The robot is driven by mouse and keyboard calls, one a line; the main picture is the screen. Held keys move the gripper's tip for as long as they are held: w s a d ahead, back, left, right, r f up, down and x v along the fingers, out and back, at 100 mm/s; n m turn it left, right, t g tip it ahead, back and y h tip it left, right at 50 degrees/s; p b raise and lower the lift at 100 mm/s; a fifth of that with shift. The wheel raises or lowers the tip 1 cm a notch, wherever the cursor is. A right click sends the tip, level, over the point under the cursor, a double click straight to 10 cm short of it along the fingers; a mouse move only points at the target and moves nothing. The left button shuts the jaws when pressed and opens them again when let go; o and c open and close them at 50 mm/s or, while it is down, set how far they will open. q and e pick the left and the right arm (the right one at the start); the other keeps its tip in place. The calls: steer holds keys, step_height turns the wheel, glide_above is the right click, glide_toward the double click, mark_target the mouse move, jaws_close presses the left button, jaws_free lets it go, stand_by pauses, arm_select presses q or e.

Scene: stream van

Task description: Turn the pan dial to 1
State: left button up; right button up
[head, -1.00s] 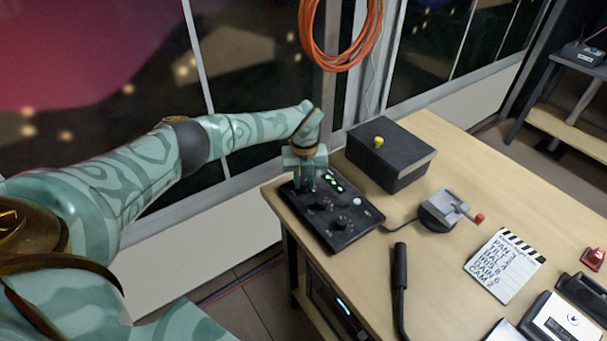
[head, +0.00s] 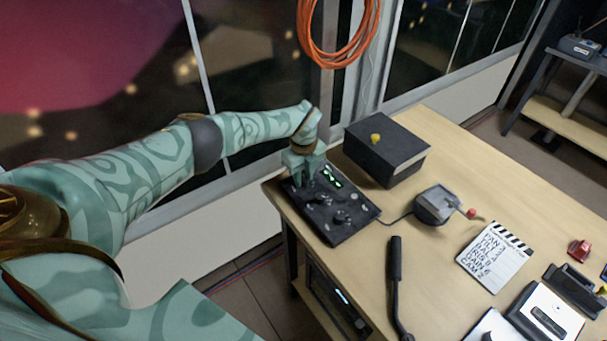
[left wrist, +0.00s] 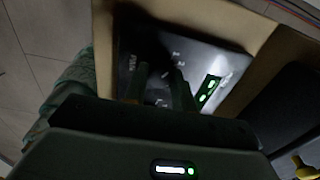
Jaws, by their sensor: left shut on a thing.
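A black control panel (head: 348,226) with several dark knobs and green lights lies on the near left corner of the wooden table. My left gripper (head: 303,184) points down over the panel's far left part and is shut on a dial there. In the left wrist view the fingers (left wrist: 160,88) reach down to the black panel (left wrist: 205,55), with green lights to their right. The dial between the fingers is hidden, so its setting cannot be read. A clapperboard (head: 494,257) on the table carries handwritten lines, the top one starting with PAN. My right gripper is not in view.
A dark box (head: 386,153) with a yellow knob stands just right of the gripper. A grey joystick unit (head: 437,205) with a red tip and a black handle bar (head: 396,285) lie nearby. An orange cable coil (head: 338,35) hangs above.

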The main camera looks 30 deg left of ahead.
mark_target(304, 177)
arm_select(q)
steer(key=shift+w, duration=0.1)
steer(key=o, duration=1)
step_height(304, 177, up, 16)
steer(key=p, duration=0.3)
steer(key=shift+r, duration=0.2)
